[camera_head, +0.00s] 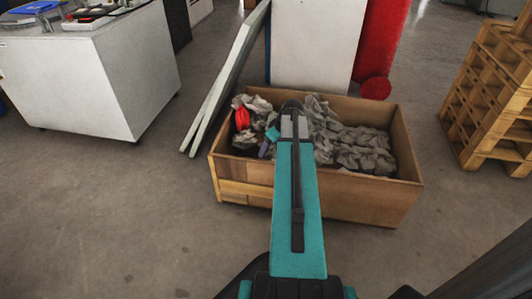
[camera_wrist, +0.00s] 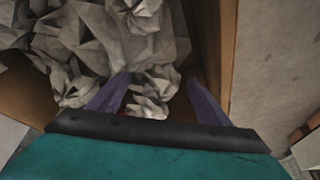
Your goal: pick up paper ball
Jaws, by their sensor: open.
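Crumpled grey paper balls fill much of a wooden crate (camera_head: 375,206) in the head view. My gripper (camera_wrist: 158,79) is open, its two purple fingers spread apart in the wrist view. A paper ball (camera_wrist: 150,106) shows between the fingers, low near the gripper body; I cannot tell whether they touch it. More paper balls (camera_wrist: 92,38) lie piled beyond and to the left of the fingers. In the head view, my teal arm reaches over the crate's front wall and hides part of the pile; the gripper is only partly visible inside the crate, left of the arm.
A red object (camera_head: 242,118) lies at the crate's left end. Leaning boards (camera_head: 226,82) and a white block (camera_head: 316,45) stand behind it. A wooden pallet stack (camera_head: 490,95) is at right, a white cabinet (camera_head: 70,85) at left. The crate wall (camera_wrist: 205,45) is close to the right finger.

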